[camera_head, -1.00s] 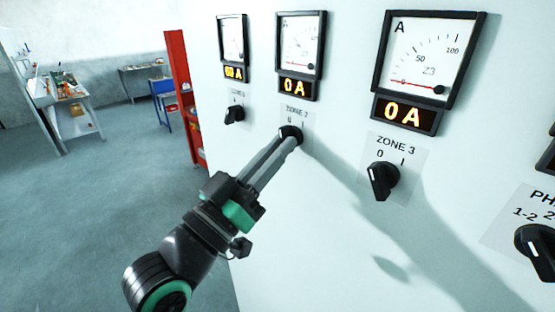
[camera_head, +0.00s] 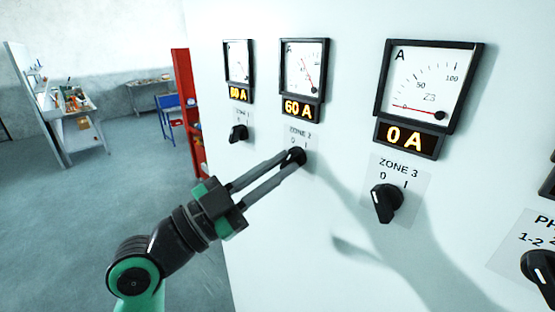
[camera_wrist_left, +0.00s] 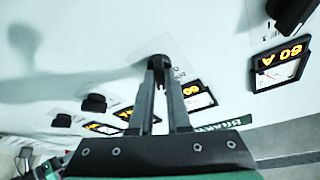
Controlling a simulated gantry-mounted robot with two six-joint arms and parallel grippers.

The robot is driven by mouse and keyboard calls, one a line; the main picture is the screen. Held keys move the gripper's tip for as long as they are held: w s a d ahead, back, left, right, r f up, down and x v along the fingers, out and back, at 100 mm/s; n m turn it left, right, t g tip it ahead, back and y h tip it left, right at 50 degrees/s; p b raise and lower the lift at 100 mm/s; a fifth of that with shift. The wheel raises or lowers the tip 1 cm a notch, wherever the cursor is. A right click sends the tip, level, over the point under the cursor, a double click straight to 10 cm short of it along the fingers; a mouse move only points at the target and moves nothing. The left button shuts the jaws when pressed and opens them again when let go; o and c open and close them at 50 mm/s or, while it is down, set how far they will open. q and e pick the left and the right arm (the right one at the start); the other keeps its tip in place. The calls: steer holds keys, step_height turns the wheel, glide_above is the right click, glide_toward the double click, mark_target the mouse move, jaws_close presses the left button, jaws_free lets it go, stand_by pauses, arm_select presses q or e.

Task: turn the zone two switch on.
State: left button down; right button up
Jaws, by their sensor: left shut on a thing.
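The zone two switch (camera_head: 299,155) is a black rotary knob on the white panel, below the ZONE 2 label. My left gripper (camera_head: 288,160) is shut on this knob, with one finger on each side of it, and covers part of it. The zone two display (camera_head: 300,108) reads 60 A, and the needle of the zone two meter (camera_head: 304,67) is well off its zero end. In the left wrist view the fingers reach the knob (camera_wrist_left: 159,61) and partly hide it. My right gripper is not in view.
The zone one switch (camera_head: 238,133) is to the left on the panel. The zone three switch (camera_head: 386,203) is to the right, under a display (camera_head: 408,137) reading 0 A. A further knob (camera_head: 541,270) is at the right edge. Open floor lies left of the panel.

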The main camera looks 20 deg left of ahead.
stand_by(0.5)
arm_select(q)
steer(key=c, duration=0.9)
jaws_free()
